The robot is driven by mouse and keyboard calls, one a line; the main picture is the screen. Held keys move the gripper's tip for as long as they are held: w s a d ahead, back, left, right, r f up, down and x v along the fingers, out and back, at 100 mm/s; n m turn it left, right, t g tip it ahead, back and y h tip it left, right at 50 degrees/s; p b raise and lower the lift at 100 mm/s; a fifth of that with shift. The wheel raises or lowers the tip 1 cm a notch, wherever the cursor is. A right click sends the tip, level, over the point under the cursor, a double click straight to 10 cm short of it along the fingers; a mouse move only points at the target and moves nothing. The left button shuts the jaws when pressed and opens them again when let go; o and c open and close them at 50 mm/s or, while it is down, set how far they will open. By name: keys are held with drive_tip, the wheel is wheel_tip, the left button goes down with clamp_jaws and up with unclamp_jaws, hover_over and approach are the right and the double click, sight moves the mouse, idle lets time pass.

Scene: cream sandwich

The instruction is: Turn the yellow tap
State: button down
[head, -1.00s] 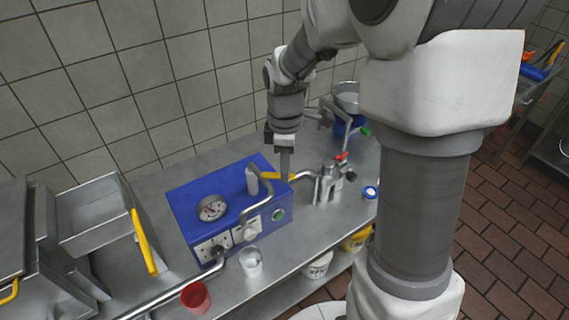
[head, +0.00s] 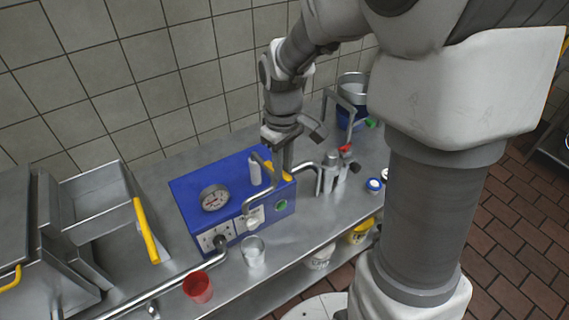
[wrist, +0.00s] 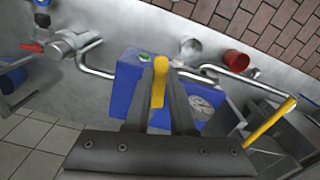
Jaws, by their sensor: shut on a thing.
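The yellow tap (head: 266,168) is a short lever handle on the pipework at the right end of the blue box (head: 195,188). In the head view my gripper (head: 287,168) points down over it and hides part of it. In the wrist view the yellow tap (wrist: 159,80) stands between the two fingers of my gripper (wrist: 160,72), which are shut on it. The blue box (wrist: 124,88) is behind the fingers there.
A metal fitting with a red handle (head: 346,149) stands right of the blue box. A clear cup (head: 253,254) and a red cup (head: 198,288) stand in front. A steel bin with a yellow handle (head: 146,232) is at left. Bare steel bench (head: 310,232) lies at front right.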

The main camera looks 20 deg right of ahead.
idle(0.5)
drive_tip(key=c, duration=0.8)
unclamp_jaws()
drive_tip(key=shift+o, duration=0.2)
drive_tip(key=shift+r, duration=0.1)
wheel_tip(320, 180, up, 17)
drive_tip(key=p, duration=0.1)
drive_tip(key=shift+r, duration=0.15)
drive_tip(key=s+d+f+m+t, duration=0.2)
drive_tip(key=s+m+t, duration=0.3)
drive_tip(key=s, duration=0.9)
drive_tip(key=shift+s+m+t, duration=0.3)
drive_tip(key=shift+s+m, duration=0.1)
drive_tip(key=shift+m, duration=0.3)
